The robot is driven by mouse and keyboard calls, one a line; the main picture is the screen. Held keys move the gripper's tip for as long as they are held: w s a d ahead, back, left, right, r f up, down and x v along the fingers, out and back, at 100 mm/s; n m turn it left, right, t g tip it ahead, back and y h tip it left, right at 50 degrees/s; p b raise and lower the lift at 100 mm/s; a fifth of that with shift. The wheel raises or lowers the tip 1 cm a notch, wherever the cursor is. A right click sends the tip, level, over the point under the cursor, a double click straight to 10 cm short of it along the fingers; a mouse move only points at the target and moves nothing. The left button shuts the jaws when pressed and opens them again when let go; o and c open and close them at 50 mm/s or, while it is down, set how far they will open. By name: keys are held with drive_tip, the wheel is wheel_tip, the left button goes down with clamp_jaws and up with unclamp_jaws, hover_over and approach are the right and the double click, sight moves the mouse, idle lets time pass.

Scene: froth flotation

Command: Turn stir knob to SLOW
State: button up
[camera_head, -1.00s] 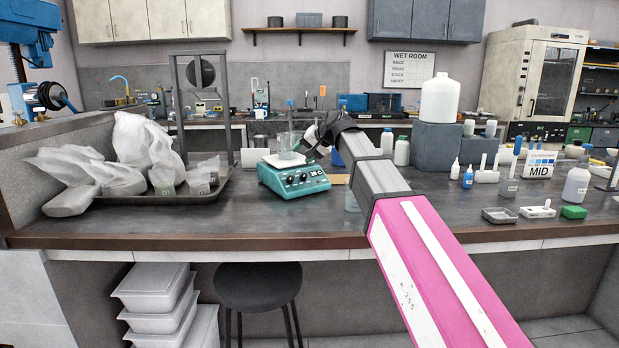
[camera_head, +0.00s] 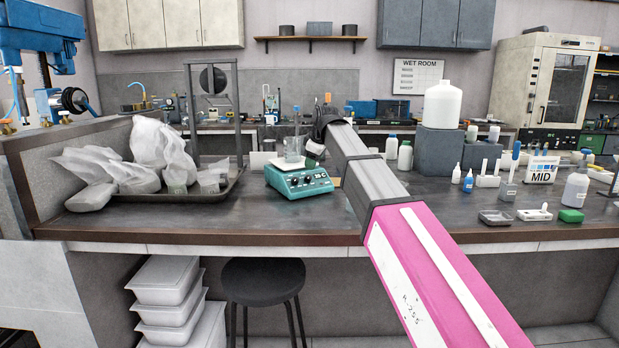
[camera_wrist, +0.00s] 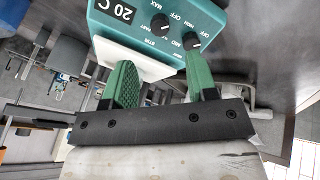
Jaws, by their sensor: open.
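The teal hotplate stirrer (camera_head: 300,181) stands on the bench with a glass beaker (camera_head: 292,147) on its plate. In the wrist view its panel (camera_wrist: 120,14) fills the top, with a 20 C display and two black knobs (camera_wrist: 160,24) (camera_wrist: 192,41). My gripper (camera_wrist: 162,80) is open and empty. One green finger is close to the right knob; contact cannot be told. In the head view my gripper is small and partly hidden behind the arm.
A dark tray (camera_head: 215,197) with bagged samples lies left of the stirrer. Bottles (camera_head: 405,155), a grey block (camera_head: 437,150) and small dishes (camera_head: 495,217) stand to the right. A black stool (camera_head: 262,280) is under the bench's front edge. The bench front before the stirrer is clear.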

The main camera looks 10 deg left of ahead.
sight(309, 177)
drive_tip(key=x, duration=0.8)
drive_tip(key=shift+a+f, duration=0.1)
drive_tip(key=shift+f, duration=0.1)
drive_tip(key=c, duration=0.9)
